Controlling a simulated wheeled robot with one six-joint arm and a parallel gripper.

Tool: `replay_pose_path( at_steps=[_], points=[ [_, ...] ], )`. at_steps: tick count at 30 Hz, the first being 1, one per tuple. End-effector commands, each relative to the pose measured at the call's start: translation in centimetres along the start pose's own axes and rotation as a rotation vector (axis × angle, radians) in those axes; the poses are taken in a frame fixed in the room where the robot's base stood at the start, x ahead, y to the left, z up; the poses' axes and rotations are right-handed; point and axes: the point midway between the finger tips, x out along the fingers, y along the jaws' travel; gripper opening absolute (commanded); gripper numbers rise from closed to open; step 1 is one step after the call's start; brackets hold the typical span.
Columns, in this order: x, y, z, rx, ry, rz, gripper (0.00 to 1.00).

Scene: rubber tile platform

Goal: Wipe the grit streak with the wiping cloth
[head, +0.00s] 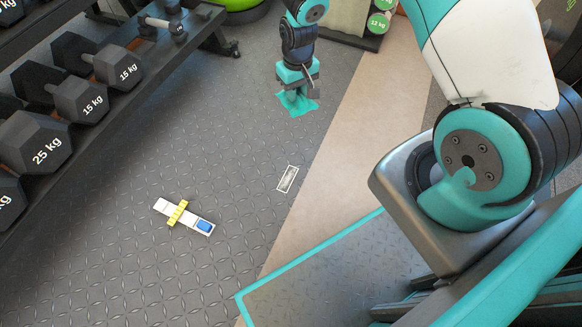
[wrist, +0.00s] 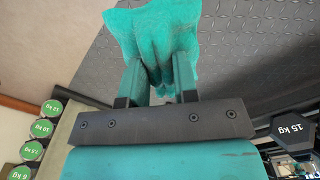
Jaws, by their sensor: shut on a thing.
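My gripper (head: 297,88) is shut on the teal wiping cloth (head: 297,104), which hangs below the fingers above the dark rubber floor. In the wrist view, the cloth (wrist: 160,40) is bunched between the two fingers of my gripper (wrist: 158,80) and spreads out beyond them. The grit streak (head: 288,178) is a pale grey smear inside a thin white rectangular outline on the dark tile. It lies nearer the camera than the cloth, close to the beige floor strip. The cloth and the streak are apart. The streak does not show in the wrist view.
A white strip with a yellow band and blue block (head: 184,216) lies on the floor at the lower middle. A rack of dumbbells (head: 80,100) stands along the left. A teal-edged platform (head: 330,275) is at the bottom. Floor around the streak is clear.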

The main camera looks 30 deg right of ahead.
Motion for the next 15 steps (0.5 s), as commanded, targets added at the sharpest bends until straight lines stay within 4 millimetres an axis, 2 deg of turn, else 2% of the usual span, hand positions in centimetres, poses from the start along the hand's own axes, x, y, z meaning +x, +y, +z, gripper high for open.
replay_pose_path(
  at_steps=[1,6,9,12,15],
  points=[
    [5.4,0.1,-0.1,0.002,-0.005,0.000,0.01],
    [16.0,0.1,-0.7,0.003,-0.005,0.000,0.01],
    [21.7,0.0,-0.7,0.002,-0.005,0.000,0.01],
    [26.2,-0.1,-0.7,0.000,-0.003,0.000,0.01],
    [29.4,-0.2,-0.6,-0.001,-0.002,0.000,0.01]
  ],
)
